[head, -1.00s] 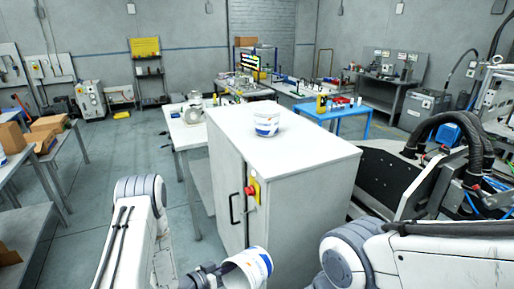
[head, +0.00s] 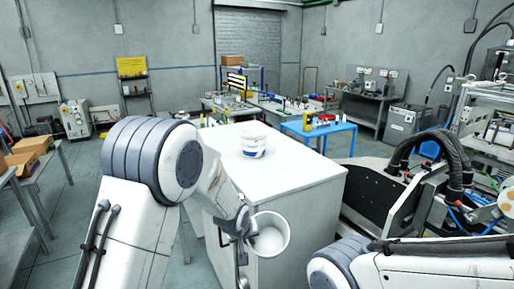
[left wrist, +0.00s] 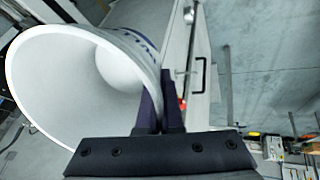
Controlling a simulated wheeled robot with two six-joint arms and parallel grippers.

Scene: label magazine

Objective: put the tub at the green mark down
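My left gripper (head: 240,226) is shut on the wall of a white tub (head: 270,234), in front of the cabinet. The tub is empty and its open mouth faces up towards the head camera. In the left wrist view the tub (left wrist: 62,85) fills the left side, beside the dark fingers (left wrist: 160,110). A second white tub (head: 254,141) with a blue and yellow label stands upright on the cabinet top. I see no green mark in these frames. My right gripper is out of view; only my right arm shows at lower right.
The white cabinet (head: 292,166) has a broad flat top, clear around the standing tub. A blue table (head: 318,128) with small items stands behind it. Tables with cardboard boxes (head: 32,146) are at the left. Black machinery with hoses (head: 385,188) is close on the right.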

